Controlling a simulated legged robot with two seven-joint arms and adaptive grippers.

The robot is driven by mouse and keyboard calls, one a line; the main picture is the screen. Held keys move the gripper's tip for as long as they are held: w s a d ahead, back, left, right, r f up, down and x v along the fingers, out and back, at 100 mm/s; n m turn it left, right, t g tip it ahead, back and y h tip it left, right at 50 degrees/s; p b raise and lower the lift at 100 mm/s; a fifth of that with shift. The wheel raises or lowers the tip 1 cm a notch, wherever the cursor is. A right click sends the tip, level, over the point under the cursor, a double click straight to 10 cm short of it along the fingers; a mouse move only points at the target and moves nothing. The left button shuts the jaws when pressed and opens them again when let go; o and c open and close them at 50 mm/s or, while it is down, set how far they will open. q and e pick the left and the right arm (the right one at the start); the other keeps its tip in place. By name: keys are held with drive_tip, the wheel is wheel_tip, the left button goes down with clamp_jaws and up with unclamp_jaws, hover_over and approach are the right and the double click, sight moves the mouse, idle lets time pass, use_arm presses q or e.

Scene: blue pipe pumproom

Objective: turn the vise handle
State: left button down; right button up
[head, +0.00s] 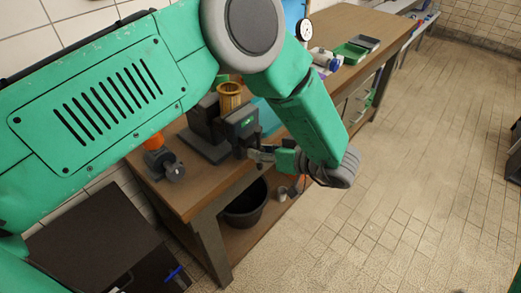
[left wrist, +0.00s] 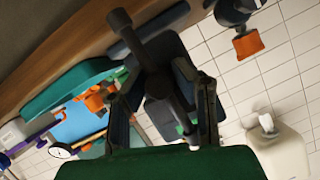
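A dark grey vise (head: 237,122) stands at the near edge of the wooden workbench in the head view. In the left wrist view, its dark handle (left wrist: 135,38) runs diagonally, with a round knob at its upper end. The vise body (left wrist: 172,50) is behind it. My left gripper (head: 256,154) reaches the front of the vise from the right. In the left wrist view, its two dark fingers (left wrist: 158,78) are spread, one on each side of the handle's lower part. I cannot tell whether either finger touches it. My right gripper is not in view.
A brass-coloured cylinder (head: 229,97) stands by the vise. An orange and grey device (head: 165,160) is to its left on the workbench (head: 210,190). A black bucket (head: 246,205) sits on the lower shelf. Trays (head: 350,52) lie farther back.

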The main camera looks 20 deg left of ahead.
use_arm(q)
drive_tip(key=shift+w, duration=0.1)
drive_tip(key=shift+a+r+n+t+h+p, duration=0.1)
drive_tip(key=shift+n+t+h+p, duration=0.2)
drive_tip(key=shift+n+t+p, duration=0.7)
drive_tip(key=shift+w+n+t, duration=0.1)
drive_tip(key=shift+n+t, duration=0.4)
drive_tip(key=shift+n, duration=0.8)
